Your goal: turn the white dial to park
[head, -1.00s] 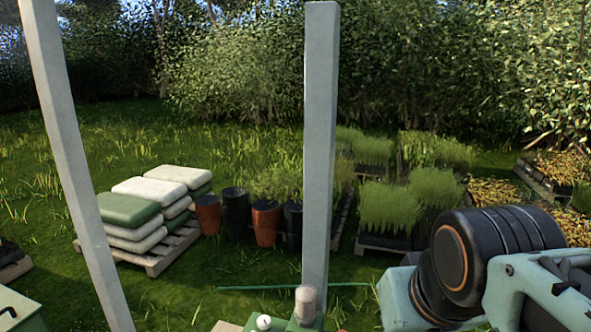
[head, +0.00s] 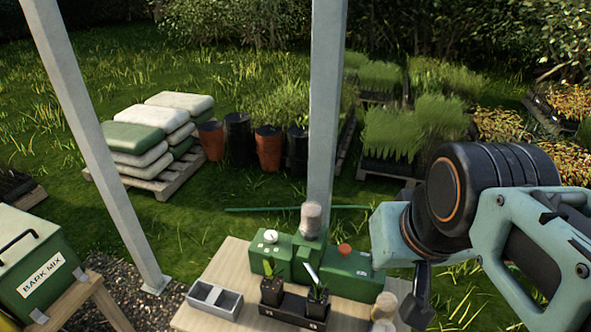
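The white dial (head: 270,236) is a small round knob on top of the left part of a green machine (head: 350,278) on a wooden table. A dark mark shows on it, but it is too small to read, and I see no park label. My gripper (head: 416,308) appears as a dark shape below my arm, at the table's right edge. It is right of the dial and well apart from it. Its fingers are too unclear to tell whether they are open or shut.
Potted seedlings (head: 271,290) and a grey two-part tray (head: 214,301) stand in front. Pale containers (head: 384,308) stand at the right. A post (head: 323,120) rises behind.

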